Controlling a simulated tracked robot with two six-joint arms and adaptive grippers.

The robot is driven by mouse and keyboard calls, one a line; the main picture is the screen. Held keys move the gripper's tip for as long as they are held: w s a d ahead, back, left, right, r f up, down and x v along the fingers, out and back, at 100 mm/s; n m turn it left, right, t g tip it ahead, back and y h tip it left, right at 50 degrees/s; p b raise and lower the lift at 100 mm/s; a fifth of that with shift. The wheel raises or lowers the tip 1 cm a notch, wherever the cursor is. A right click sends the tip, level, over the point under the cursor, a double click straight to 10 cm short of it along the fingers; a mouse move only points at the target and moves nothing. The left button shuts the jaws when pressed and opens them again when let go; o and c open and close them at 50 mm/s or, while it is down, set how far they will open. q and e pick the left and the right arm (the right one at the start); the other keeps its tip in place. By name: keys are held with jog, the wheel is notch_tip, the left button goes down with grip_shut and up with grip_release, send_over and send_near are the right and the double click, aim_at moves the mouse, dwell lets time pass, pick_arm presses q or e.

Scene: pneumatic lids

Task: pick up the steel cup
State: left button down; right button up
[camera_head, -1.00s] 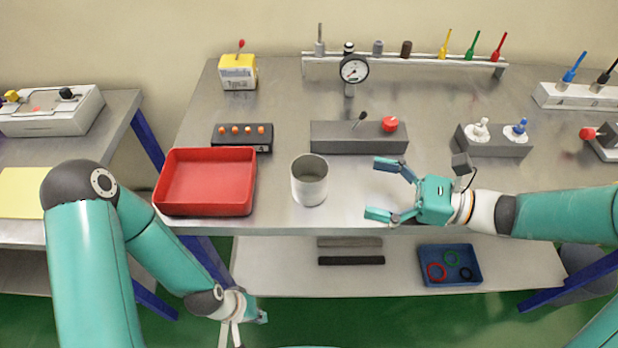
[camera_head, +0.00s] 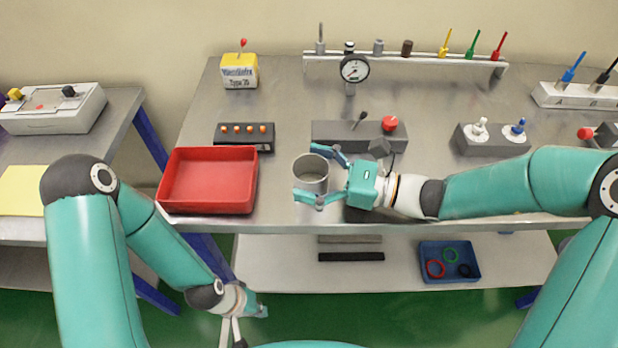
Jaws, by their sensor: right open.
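The steel cup (camera_head: 308,180) stands upright on the steel table, right of the red tray. My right gripper (camera_head: 314,174) is open around the cup, coming from the right. One finger is at the cup's far side near its rim and the other crosses in front of its lower part. I cannot tell whether the fingers touch the cup. My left gripper (camera_head: 246,320) hangs low in front of the table, away from the cup, seen from above; its fingers are too unclear to judge.
The empty red tray (camera_head: 208,206) sits left of the cup. A grey block with a lever and red knob (camera_head: 390,123) stands behind the gripper. A black box with orange buttons (camera_head: 243,139) is behind the tray. A blue bin with rings (camera_head: 449,280) is on the lower shelf.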

jog(key=c, duration=1.3)
jog(key=shift+r, duration=0.15)
